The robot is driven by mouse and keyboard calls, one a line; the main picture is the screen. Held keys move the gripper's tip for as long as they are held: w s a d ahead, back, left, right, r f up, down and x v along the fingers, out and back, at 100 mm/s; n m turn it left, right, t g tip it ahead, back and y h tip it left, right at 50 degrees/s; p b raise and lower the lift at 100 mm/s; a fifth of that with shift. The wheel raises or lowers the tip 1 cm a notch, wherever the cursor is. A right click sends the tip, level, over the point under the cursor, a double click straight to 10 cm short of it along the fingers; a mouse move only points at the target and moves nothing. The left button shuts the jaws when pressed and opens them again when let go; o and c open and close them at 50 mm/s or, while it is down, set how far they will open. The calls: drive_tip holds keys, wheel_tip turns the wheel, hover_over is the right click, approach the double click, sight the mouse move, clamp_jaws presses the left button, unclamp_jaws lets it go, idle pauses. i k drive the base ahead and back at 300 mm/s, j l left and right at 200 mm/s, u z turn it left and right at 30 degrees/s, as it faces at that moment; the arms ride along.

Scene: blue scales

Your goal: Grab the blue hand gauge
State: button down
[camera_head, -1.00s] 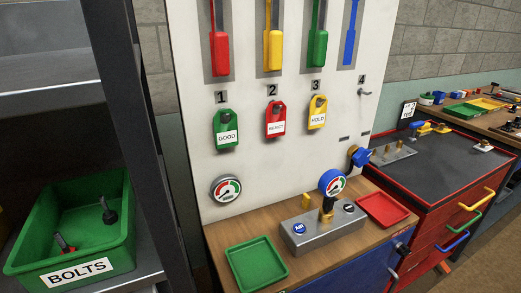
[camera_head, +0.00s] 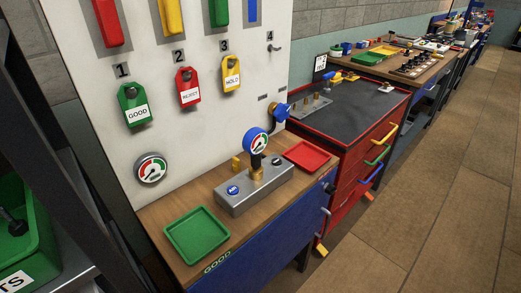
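The blue hand gauge (camera_head: 257,142) has a round blue rim, a white face and a red-green scale. It stands upright on a dark and brass stem above a grey metal block (camera_head: 268,186) on the wooden bench. The block has a blue button and a dark button on its top. A second, grey-rimmed gauge (camera_head: 151,168) is fixed to the white board at the left. My gripper is not in view.
A green tray (camera_head: 197,235) and a red tray (camera_head: 306,156) flank the block. A blue valve (camera_head: 281,112) sits behind the gauge. A dark shelf with a green bin (camera_head: 22,236) stands at the left. A red cabinet (camera_head: 352,141) adjoins the bench. The right floor (camera_head: 430,210) is clear.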

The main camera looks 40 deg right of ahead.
sight(256, 139)
drive_tip(key=i+j+z, duration=0.1)
drive_tip(key=z, duration=0.25)
drive_tip(key=j+z, duration=0.15)
drive_tip(key=z, duration=0.2)
drive_tip(key=i+j+z, duration=0.1)
drive_tip(key=z, duration=0.25)
